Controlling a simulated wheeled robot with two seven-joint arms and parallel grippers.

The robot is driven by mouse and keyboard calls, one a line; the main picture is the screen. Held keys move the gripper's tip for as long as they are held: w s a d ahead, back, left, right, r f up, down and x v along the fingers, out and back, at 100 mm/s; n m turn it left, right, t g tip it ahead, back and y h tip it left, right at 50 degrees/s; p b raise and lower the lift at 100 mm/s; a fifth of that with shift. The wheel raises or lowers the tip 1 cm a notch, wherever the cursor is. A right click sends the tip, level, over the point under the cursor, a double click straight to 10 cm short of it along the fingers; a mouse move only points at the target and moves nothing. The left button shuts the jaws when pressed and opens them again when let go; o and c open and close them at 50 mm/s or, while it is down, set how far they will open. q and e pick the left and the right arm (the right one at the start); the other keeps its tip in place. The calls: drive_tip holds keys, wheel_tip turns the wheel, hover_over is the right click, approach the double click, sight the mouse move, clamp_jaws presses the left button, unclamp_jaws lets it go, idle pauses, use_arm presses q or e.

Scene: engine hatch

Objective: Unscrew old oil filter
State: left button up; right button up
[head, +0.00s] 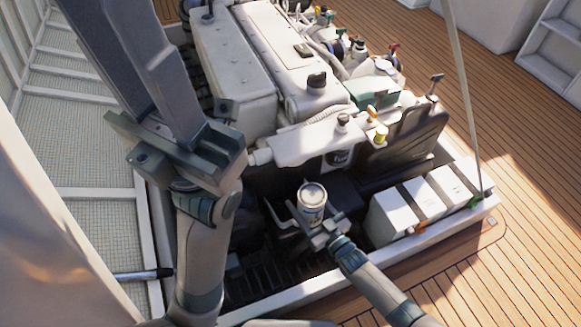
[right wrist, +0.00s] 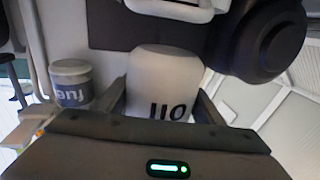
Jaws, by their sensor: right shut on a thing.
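The oil filter (head: 312,195) is a white can with a metallic upper end, low at the front of the engine bay in the head view. My right gripper (head: 308,215) is shut on it, one finger on each side. In the right wrist view the white oil filter (right wrist: 163,85) sits between the fingers, its "oil" lettering upside down. My left gripper (head: 150,75) is raised close to the head camera at upper left. Its fingers run out of the top of the picture, so whether they are apart is unclear.
The engine (head: 250,60) fills the bay behind the filter. A fuel filter (head: 340,157) hangs on its front and also shows in the right wrist view (right wrist: 72,85). White boxes (head: 425,197) stand right of my right gripper. A thin rod (head: 465,100) rises at the right rim.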

drive_tip(key=shift+s+d+r, duration=0.15)
drive_tip(key=shift+s+d, duration=0.15)
drive_tip(key=shift+s, duration=0.4)
